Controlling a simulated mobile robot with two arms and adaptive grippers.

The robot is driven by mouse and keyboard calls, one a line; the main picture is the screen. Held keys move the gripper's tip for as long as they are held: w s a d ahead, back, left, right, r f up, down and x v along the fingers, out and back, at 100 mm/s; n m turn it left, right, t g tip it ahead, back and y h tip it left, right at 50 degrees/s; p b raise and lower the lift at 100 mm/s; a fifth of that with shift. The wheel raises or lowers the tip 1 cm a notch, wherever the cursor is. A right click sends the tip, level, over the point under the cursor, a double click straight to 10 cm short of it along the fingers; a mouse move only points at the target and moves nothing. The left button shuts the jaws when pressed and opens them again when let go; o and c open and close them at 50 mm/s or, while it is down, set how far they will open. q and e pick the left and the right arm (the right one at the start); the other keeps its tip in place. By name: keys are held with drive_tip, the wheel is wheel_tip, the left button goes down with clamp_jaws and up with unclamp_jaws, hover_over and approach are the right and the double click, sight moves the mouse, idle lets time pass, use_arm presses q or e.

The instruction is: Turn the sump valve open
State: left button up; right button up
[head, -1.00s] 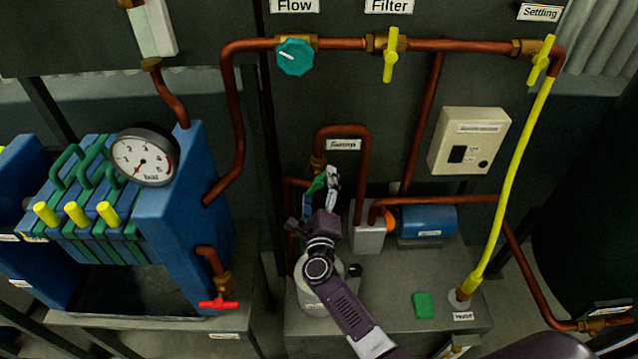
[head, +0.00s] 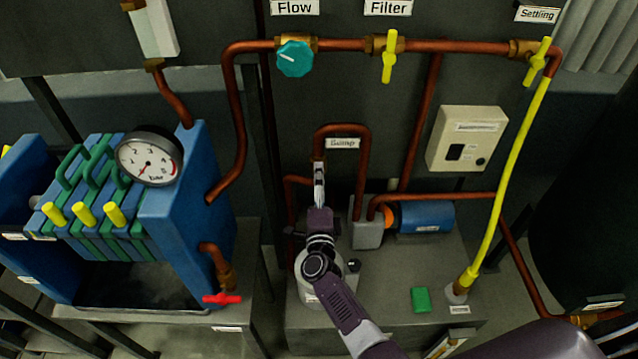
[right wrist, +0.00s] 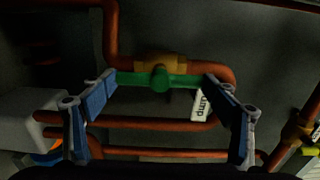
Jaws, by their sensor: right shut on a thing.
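The sump valve's green bar handle (right wrist: 160,79) lies between my right gripper's blue-padded fingers in the right wrist view. It runs roughly in line with the brass valve body (right wrist: 160,62) behind it. My right gripper (right wrist: 160,95) is shut on the handle, a finger at each end. In the head view my right gripper (head: 319,175) points up at the pipe below the sump label (head: 342,143) and hides most of the valve. My left gripper is not in view.
A copper pipe loop (head: 366,160) rises close beside my right gripper. A blue motor pump (head: 427,217) and a grey box (head: 367,234) stand to its right. A filter press with a gauge (head: 149,156) is at left. A yellow hose (head: 510,180) hangs at right.

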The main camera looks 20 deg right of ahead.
idle(0.3)
drive_tip(key=o, duration=1.2)
drive_tip(key=shift+c, duration=0.2)
